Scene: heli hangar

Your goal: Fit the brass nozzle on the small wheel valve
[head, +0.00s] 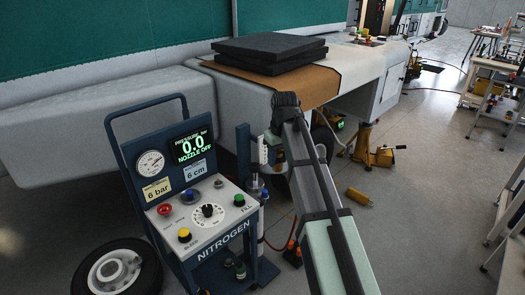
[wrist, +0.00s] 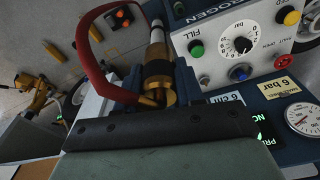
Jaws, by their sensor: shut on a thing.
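The brass nozzle (wrist: 158,68) shows in the wrist view, with a silvery upper end and a red hose (wrist: 84,40) looping from its base. My gripper (wrist: 156,84) is shut on it, a dark blue finger on each side. In the head view my arm crosses the middle, and the fingers and nozzle cannot be made out. A small wheel (head: 116,270) with a black tyre and white hub lies on the floor at lower left in that view. Its valve is too small to tell. The nozzle is apart from this wheel.
The blue nitrogen cart (head: 192,205) stands between the wheel and my arm; its display (head: 190,147) reads 0.0 and NOZZLE OFF. Black pads (head: 270,50) lie on the grey body behind. A yellow jack (head: 375,152) stands to the right. Open floor (head: 440,190) is at right.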

